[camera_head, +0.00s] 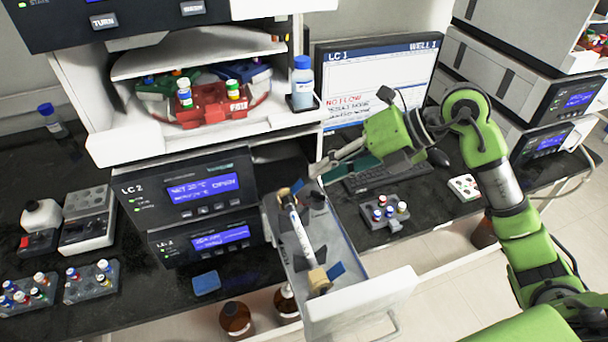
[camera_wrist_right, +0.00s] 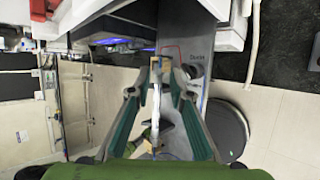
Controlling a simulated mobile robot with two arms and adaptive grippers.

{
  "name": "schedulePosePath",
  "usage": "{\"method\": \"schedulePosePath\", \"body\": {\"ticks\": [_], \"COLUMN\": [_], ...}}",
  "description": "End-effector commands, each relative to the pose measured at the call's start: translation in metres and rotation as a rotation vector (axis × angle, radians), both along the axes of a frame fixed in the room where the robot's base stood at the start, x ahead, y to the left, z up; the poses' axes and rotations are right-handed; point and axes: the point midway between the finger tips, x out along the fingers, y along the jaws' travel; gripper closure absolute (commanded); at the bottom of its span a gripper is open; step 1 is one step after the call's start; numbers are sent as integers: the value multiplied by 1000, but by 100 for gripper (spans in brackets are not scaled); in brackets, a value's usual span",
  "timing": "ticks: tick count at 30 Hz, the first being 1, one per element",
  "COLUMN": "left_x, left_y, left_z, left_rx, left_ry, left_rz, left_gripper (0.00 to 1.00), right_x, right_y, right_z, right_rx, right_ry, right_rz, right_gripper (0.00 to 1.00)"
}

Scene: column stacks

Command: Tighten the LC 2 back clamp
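The LC 2 unit (camera_head: 185,192) stands left of centre in the head view, its drawer (camera_head: 342,240) pulled out. A white column (camera_head: 298,233) lies along the drawer. The back clamp (camera_head: 292,189), with a blue and tan lever, is at its far end; the front clamp (camera_head: 320,277), also blue and tan, is at its near end. My right gripper (camera_head: 325,168) is just right of the back clamp, fingers apart. In the right wrist view its fingers (camera_wrist_right: 160,90) spread to either side of the column and a tan clamp part; contact cannot be told. My left gripper is not seen.
A monitor (camera_head: 378,90) reading LC 1 and a keyboard (camera_head: 385,177) stand behind and right of the drawer. A vial rack (camera_head: 388,213) sits right of it. Brown bottles (camera_head: 236,319) stand below the bench edge. More vial racks (camera_head: 92,281) are at left.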

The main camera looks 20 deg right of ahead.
Motion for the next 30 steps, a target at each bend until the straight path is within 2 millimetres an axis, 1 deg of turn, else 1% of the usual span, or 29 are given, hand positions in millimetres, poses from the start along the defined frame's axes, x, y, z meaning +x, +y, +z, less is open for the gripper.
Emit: {"method": "schedulePosePath", "body": {"ticks": [1, 3, 9, 15, 21, 22, 24, 30], "left_x": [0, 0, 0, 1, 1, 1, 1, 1], "left_y": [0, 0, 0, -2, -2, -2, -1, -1], "left_z": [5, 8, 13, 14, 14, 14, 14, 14], "left_rx": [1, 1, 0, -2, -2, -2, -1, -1], "left_ry": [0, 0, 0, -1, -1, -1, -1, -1], "left_rz": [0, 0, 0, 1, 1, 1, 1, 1], "left_gripper": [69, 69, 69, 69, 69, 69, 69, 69], "right_x": [3, 8, 18, 21, 21, 21, 21, 21], "right_y": [8, 17, 34, 39, 39, 39, 39, 39], "right_z": [-4, -13, -31, -38, -39, -38, -38, -38], "right_rx": [5, 6, 3, 1, 0, 0, 0, 0], "right_ry": [2, 2, 1, -2, -1, -1, -1, -1], "right_rz": [2, 1, -1, 0, 0, 0, -1, -1], "right_gripper": [80, 80, 80, 80, 80, 83, 100, 100]}}
